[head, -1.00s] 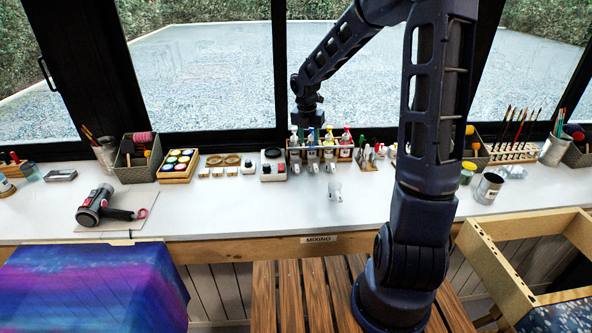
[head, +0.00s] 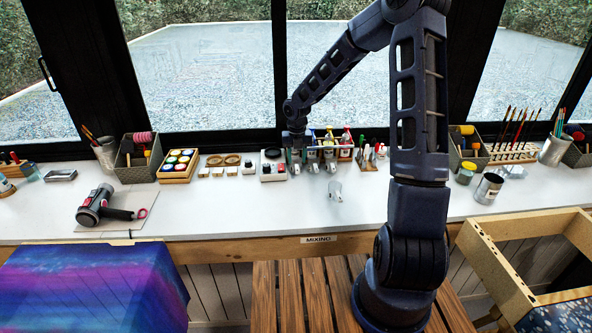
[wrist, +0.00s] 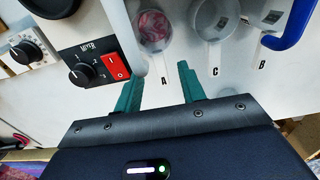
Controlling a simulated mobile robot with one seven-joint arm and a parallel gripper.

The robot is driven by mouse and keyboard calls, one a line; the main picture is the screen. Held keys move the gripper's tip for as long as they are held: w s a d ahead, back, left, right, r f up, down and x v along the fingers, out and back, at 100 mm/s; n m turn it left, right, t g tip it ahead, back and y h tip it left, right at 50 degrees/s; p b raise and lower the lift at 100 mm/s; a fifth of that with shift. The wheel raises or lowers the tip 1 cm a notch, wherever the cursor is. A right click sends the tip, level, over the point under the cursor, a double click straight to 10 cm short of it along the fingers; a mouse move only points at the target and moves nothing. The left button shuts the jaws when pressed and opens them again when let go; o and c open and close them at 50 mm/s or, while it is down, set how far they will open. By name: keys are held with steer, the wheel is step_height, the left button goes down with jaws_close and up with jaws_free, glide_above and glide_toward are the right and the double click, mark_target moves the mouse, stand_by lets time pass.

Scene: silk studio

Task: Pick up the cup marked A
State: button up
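The cup marked A (wrist: 153,32) is pale and clear, with pink-red stuff inside, at the top of the wrist view. Its handle strip with the black letter A (wrist: 163,80) points toward my gripper (wrist: 160,74). My gripper is open, its two teal fingers apart, one on each side of that strip; I see nothing held. I cannot tell whether they touch it. In the head view my gripper (head: 297,158) is low over the bench at the left end of the cup row and partly hides cup A.
Cup C (wrist: 215,25) and cup B (wrist: 265,15) stand close on the right. A mixer control box (wrist: 100,62) with a red switch is close on the left. Spray bottles (head: 345,142) stand behind the cups.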

mark_target(297, 166)
steer(key=shift+w+f, duration=0.1)
steer(key=shift+f, duration=2.55)
jaws_close()
